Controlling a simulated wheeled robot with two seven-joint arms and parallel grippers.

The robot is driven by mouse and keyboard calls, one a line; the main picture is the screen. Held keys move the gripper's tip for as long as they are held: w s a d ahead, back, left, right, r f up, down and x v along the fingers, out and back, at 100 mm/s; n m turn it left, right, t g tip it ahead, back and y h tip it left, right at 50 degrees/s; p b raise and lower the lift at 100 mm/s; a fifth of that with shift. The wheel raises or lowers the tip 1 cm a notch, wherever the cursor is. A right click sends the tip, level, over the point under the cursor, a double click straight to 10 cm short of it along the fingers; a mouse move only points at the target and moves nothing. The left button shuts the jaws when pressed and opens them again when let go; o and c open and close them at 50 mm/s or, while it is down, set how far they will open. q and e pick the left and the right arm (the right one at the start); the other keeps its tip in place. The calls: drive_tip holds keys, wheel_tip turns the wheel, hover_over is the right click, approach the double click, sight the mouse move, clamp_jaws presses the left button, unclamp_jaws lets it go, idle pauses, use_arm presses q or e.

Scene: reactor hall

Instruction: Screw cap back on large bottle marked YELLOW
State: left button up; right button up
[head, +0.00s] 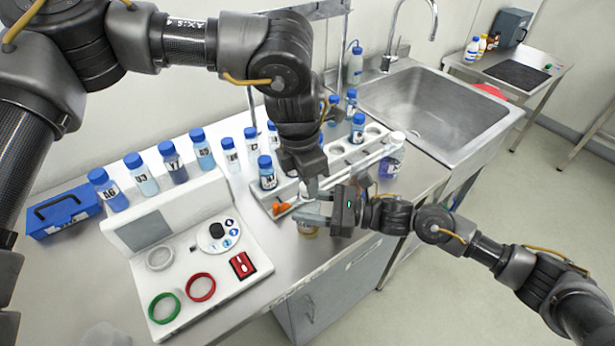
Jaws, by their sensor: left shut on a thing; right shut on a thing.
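A bottle with a yellowish-brown lower part (308,232) is at the front edge of the bench, mostly hidden by my grippers. My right gripper (308,213) comes in from the right and is shut around its body. My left gripper (308,190) points down from above and is shut at the bottle's top, where a small pale part shows between the fingers. The cap is mostly hidden, and I cannot tell how it sits on the neck. No YELLOW marking can be read.
A white console (190,255) with green and red rings stands left of the bottle. Several blue-capped bottles (172,162) line the back. A white rack (345,150) and a long white tool with an orange tip (281,208) lie close behind the grippers. A sink (435,100) is to the right.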

use_arm(q)
drive_tip(key=shift+f, duration=0.3)
drive_tip(key=m, duration=0.5)
drive_tip(key=shift+g, duration=0.3)
drive_tip(key=m, duration=0.7)
drive_tip(key=shift+w+g, duration=0.1)
drive_tip(key=shift+g, duration=0.3)
drive_tip(key=m, duration=0.4)
drive_tip(key=shift+m+y, duration=0.3)
drive_tip(key=shift+m, duration=0.1)
drive_tip(key=m, duration=0.6)
drive_tip(key=shift+g+y, duration=0.3)
drive_tip(key=o, duration=0.9)
